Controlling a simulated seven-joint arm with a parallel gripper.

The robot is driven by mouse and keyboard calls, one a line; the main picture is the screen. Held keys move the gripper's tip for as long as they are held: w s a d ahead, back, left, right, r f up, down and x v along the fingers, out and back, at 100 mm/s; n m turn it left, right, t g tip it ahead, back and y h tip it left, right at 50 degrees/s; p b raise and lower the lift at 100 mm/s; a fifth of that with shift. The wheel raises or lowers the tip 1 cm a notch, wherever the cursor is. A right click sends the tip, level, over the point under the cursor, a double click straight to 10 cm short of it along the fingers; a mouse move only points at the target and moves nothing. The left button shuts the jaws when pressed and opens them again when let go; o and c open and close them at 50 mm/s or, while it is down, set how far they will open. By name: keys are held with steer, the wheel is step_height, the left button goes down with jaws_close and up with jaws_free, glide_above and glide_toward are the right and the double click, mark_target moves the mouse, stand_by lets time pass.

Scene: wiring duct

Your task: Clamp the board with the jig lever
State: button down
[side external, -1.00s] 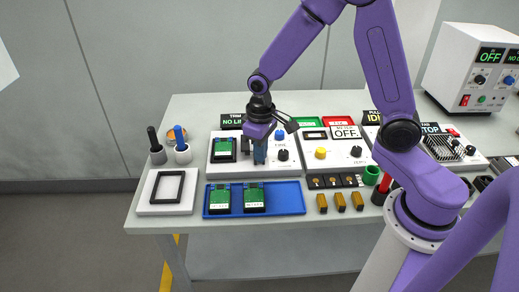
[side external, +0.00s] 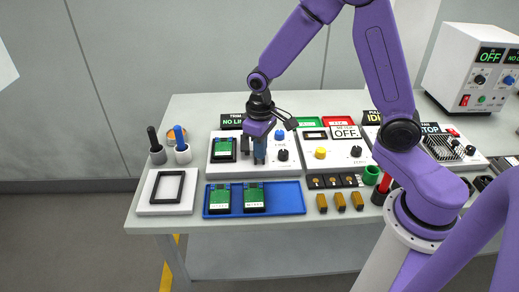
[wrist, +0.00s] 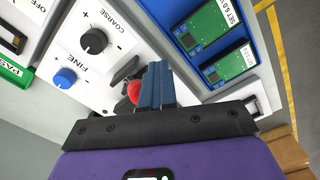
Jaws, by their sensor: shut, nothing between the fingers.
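A green board (side external: 223,147) sits in the dark jig on the white station panel, left of my gripper. In the wrist view a red ball knob (wrist: 134,91), seemingly the jig lever's, shows right beside my blue fingers, with dark jig parts (wrist: 126,70) around it. My gripper (side external: 260,152) is shut and empty, pointing down over the panel; its fingers also show in the wrist view (wrist: 156,85). I cannot tell whether the fingers touch the knob. The lever's angle is mostly hidden by my gripper, and the seated board is hidden in the wrist view.
A blue tray (side external: 292,208) with two green boards lies in front of the panel. A blue fine dial (side external: 279,135) and a black coarse dial (side external: 282,155) stand close to the right of my gripper. A white plate with a black frame (side external: 168,187) is at left.

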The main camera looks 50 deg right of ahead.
step_height(320, 180, up, 9)
steer(key=shift+s+a, duration=0.4)
steer(key=shift+a, duration=0.05)
stand_by(0.8)
steer(key=shift+s, duration=0.1)
steer(key=s+d+n, duration=0.1)
steer(key=s+n, duration=0.8)
steer(key=s, duration=1.4)
steer(key=shift+s+r+n, duration=0.25)
steer(key=shift+r+n, duration=0.05)
steer(key=shift+r, duration=0.15)
steer(key=shift+d, duration=0.1)
